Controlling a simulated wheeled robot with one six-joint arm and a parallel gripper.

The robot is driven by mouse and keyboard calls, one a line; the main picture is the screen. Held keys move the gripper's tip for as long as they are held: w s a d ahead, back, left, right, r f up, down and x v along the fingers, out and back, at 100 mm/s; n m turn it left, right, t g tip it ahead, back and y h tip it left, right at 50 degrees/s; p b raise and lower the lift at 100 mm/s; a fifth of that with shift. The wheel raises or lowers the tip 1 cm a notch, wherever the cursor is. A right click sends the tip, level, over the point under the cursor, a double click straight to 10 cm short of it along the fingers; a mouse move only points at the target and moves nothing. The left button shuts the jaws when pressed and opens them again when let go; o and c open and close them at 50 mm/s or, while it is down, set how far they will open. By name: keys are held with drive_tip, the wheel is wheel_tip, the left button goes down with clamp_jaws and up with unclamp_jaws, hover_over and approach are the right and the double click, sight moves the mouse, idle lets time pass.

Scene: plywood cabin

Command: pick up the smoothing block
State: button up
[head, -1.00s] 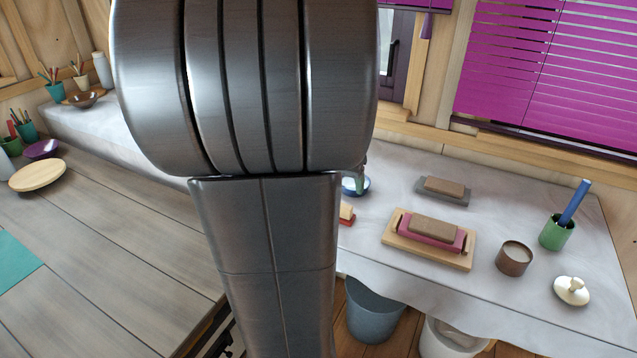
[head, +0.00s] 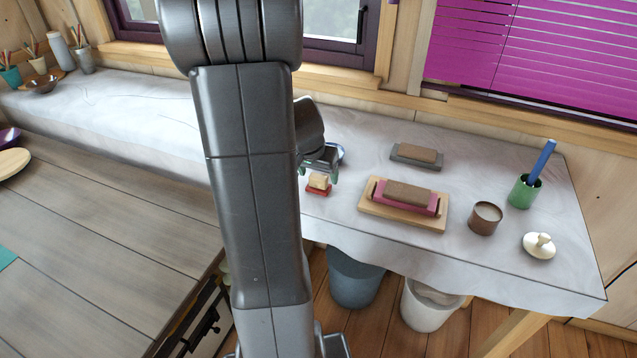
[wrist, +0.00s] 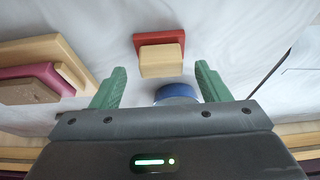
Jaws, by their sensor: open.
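The smoothing block, which I take to be the small tan wooden block on a red base (head: 318,184), lies on the pale cloth-covered bench. It also shows in the wrist view (wrist: 162,58), upper middle, just beyond the fingertips. My gripper (head: 320,170) is above and just behind the block in the head view. Its green fingers are spread and empty in the wrist view (wrist: 161,72), one to each side of the block's line. I see no contact with the block. My own arm hides part of the bench to the left.
A wooden tray (head: 372,211) with a brown block on a magenta base lies right of it. A grey-based brown block (head: 416,157) lies behind. A blue dish (wrist: 177,93) is close to the fingers. A brown cup (head: 485,218) and green cup (head: 524,192) stand farther right.

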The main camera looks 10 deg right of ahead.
sight(318, 176)
drive_tip(key=shift+x, duration=1.3)
drive_tip(key=shift+w+a, duration=0.1)
drive_tip(key=c, duration=0.8)
wheel_tip(318, 176, up, 10)
drive_tip(key=shift+r, duration=0.1)
drive_tip(key=shift+c, duration=0.2)
drive_tip(key=shift+o, duration=0.8)
drive_tip(key=shift+c, duration=0.2)
